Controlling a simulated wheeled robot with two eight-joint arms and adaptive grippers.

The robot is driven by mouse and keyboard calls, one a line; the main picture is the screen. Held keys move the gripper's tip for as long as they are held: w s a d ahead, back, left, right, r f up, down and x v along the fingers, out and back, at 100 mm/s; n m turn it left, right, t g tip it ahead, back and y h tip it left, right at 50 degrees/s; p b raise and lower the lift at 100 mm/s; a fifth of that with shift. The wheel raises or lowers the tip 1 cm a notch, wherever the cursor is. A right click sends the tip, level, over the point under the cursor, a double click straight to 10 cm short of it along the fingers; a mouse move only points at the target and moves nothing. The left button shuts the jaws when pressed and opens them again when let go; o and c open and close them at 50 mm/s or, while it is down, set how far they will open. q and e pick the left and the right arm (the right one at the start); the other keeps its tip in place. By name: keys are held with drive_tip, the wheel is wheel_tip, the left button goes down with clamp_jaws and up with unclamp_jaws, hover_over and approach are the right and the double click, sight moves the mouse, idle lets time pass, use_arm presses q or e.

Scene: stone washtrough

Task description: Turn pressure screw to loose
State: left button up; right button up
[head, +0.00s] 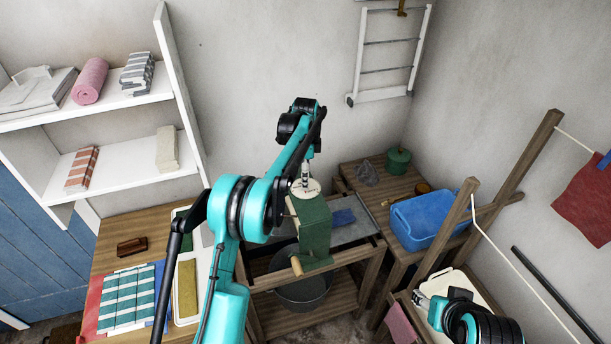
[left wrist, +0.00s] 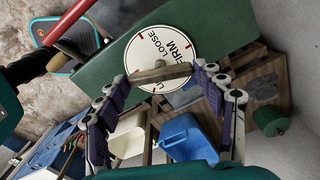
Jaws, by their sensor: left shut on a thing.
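The green wringer (head: 314,222) stands at the trough in the middle of the head view. On its top is a white round dial (head: 313,186). In the left wrist view the dial (left wrist: 160,50) shows the words LOOSE and FIRM and red marks; its lower part is partly hidden. The pressure screw's bar handle (left wrist: 160,75) lies across the dial, between the fingers. My left gripper (head: 305,175) reaches down to the screw from above and is shut on the bar handle. My right gripper (head: 428,303) is at the lower right, away from the wringer; its fingers are too small to read.
A wooden crank grip (head: 297,266) sticks out from the wringer's front. A metal tub (head: 300,292) is beneath. A blue basin (head: 428,218) and green canister (head: 398,160) stand to the right. A table with folded cloth (head: 128,297) is at left, below white shelves (head: 125,102).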

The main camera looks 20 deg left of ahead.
use_arm(q)
drive_tip(key=m, duration=0.7)
drive_tip(key=shift+w, duration=0.1)
drive_tip(key=m, duration=0.6)
drive_tip(key=shift+m, duration=0.3)
idle(0.3)
drive_tip(key=o, duration=1.2)
drive_tip(key=shift+c, duration=0.2)
drive_tip(key=shift+r, duration=0.1)
wheel_tip(320, 180, up, 12)
